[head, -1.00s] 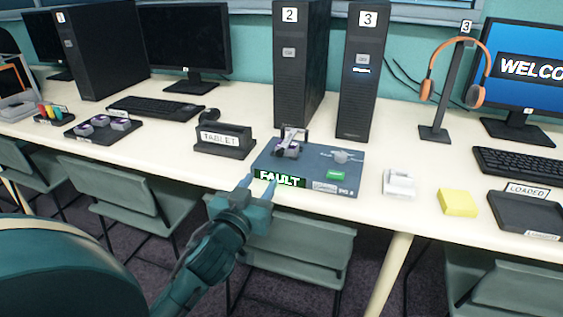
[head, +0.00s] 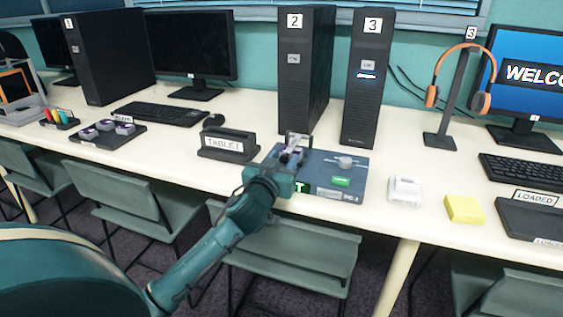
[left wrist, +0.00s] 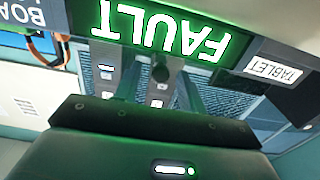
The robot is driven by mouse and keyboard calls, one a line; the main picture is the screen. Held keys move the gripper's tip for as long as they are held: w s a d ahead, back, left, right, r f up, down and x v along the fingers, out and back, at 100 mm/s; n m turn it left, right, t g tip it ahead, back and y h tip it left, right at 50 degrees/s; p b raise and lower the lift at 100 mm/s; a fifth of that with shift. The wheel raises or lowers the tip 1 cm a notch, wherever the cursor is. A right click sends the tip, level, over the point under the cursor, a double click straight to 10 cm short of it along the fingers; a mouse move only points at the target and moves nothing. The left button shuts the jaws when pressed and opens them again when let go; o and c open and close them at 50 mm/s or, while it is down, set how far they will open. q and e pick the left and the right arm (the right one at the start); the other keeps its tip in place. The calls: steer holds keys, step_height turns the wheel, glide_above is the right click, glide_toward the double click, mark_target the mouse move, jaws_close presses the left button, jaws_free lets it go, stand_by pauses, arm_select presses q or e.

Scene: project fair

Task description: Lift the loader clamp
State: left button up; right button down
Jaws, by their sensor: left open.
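The loader clamp (head: 299,140) is a small grey frame with dark parts, raised at the back left of the blue-grey loader board (head: 325,188). My left gripper (head: 289,160) is open at the board's front left, its fingertips close to the clamp. I cannot tell whether they touch it. My gripper hides most of the board's green display in the head view. The left wrist view shows that display upside down, reading FAULT (left wrist: 165,30), with a dark knob-like part (left wrist: 160,70) below it. My right gripper is not in view.
A tablet stand (head: 228,146) is left of the board. Computer towers 2 (head: 305,85) and 3 (head: 366,90) stand behind it. A white block (head: 405,190) and a yellow pad (head: 464,209) lie to the right, before the LOADED tray (head: 530,220). Chairs are below the table's front edge.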

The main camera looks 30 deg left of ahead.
arm_select(q)
steer(key=shift+c, duration=0.3)
jaws_close()
steer(key=shift+r, duration=0.1)
